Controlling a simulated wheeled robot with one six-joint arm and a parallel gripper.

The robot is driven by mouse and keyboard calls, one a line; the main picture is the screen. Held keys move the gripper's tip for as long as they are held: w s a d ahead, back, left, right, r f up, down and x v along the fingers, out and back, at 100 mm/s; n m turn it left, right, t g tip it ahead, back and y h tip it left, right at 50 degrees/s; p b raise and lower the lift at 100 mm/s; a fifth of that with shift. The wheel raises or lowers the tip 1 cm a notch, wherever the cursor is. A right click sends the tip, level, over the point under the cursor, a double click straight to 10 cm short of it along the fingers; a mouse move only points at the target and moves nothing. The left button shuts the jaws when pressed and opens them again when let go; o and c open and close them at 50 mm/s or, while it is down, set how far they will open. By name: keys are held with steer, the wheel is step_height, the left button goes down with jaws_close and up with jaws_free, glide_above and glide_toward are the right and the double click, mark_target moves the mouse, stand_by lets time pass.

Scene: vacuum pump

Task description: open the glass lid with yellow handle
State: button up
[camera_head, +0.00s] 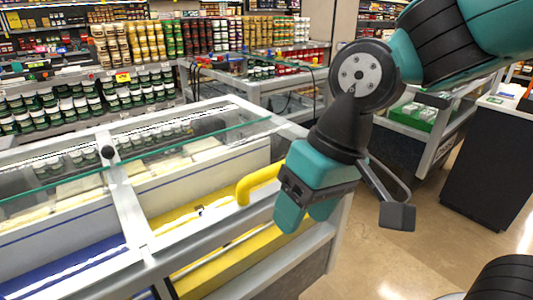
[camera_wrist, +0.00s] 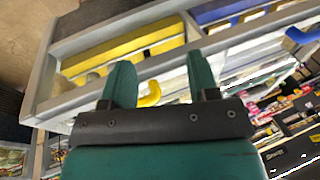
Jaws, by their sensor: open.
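The yellow handle (camera_head: 257,182) is a bent bar near the right end of the glass-topped case, partly hidden behind my gripper in the head view. The glass lid (camera_head: 190,142) spreads over the case top with a greenish edge. In the wrist view the yellow handle (camera_wrist: 150,95) shows between my fingers, beyond them. My gripper (camera_head: 305,215) hangs just to the right of the handle in the head view, fingers pointing down. In the wrist view my gripper (camera_wrist: 160,85) has its two teal fingers apart with nothing held between them. I cannot tell whether it touches the handle.
The case has a grey frame (camera_head: 132,212) with yellow and blue inner sections. A blue handle (camera_wrist: 300,36) shows in the wrist view. Shelves of jars (camera_head: 90,100) stand behind. A dark counter (camera_head: 492,165) is at right, with clear tan floor (camera_head: 400,255) in between.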

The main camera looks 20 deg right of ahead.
steer(key=w+d+r+m+h+p, duration=0.1)
steer(key=w+d+r+m+p, duration=0.1)
steer(key=w+r+m+p, duration=0.45)
steer(key=m+t+h+p, duration=0.1)
steer(key=m+h+p, duration=0.15)
steer(key=m, duration=0.85)
glide_toward(276, 165)
steer(key=shift+y, duration=0.25)
steer(key=f+p, duration=0.1)
steer(key=f, duration=0.2)
steer(key=w+f+p, duration=0.1)
steer(key=f, duration=0.2)
steer(key=f+p, duration=0.1)
steer(key=f, duration=0.3)
steer(key=shift+w+a+p, duration=0.1)
steer(key=shift+w+p, duration=0.05)
steer(key=shift+p, duration=0.25)
jaws_close()
steer(key=shift+w, duration=0.1)
